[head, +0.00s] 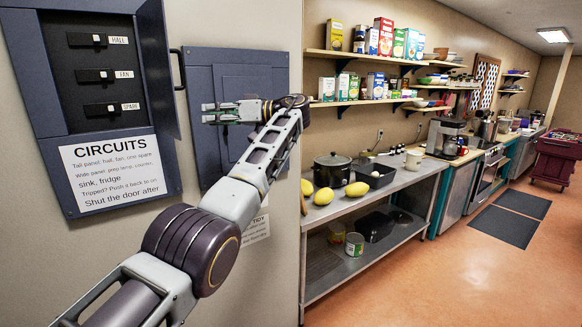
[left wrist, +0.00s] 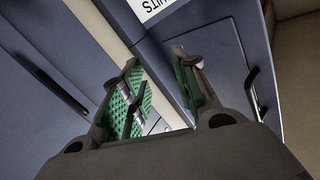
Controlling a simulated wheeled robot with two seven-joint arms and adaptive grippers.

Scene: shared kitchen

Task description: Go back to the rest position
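My left gripper (head: 208,113) is in front of the wide blue-grey panel (head: 255,82), its fingers pointing left. Its green-padded fingers (left wrist: 162,95) stand apart in the left wrist view, with nothing seen between them. The tall panel (head: 28,65) on the left stands open, its door (head: 158,65) swung out to the right with a dark handle (head: 178,68). Inside it are switches labelled HALL (head: 98,40), FAN (head: 101,75) and SPARE (head: 108,108). My gripper is to the right of that door. My right gripper is out of view.
A CIRCUITS notice (head: 108,172) is on the tall panel. A steel counter (head: 405,182) to the right holds a dark pot (head: 331,170) and yellow items. Shelves (head: 345,54) with boxes hang above. Open floor (head: 450,270) lies right of the counter, with dark mats (head: 503,226) further back.

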